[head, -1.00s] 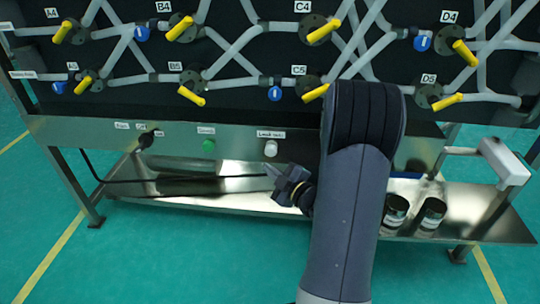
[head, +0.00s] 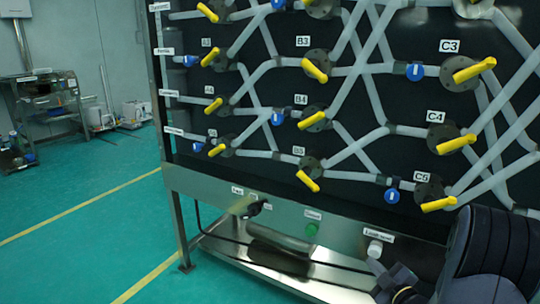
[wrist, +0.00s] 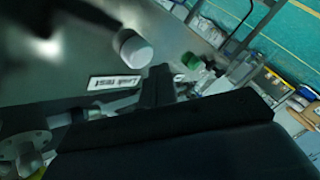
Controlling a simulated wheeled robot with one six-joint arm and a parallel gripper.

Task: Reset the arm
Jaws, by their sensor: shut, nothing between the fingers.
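My arm (head: 490,255) stands at the lower right of the head view, its upper part cut off by the frame edge. My gripper (head: 375,268) is low at the right, just below the white leak test knob (head: 375,248) on the panel's front strip. In the wrist view my gripper (wrist: 160,82) is shut and empty. The white knob (wrist: 137,50) and its label (wrist: 120,82) show beside the fingers, and a green button (wrist: 192,60) lies beyond them. I cannot tell whether the fingers touch anything.
The black valve panel (head: 250,95) with yellow handles and pale pipes fills the middle and right. A metal lower shelf (head: 290,262) runs beneath it. Green floor (head: 80,230) is open at the left. A metal table (head: 45,95) stands far back left.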

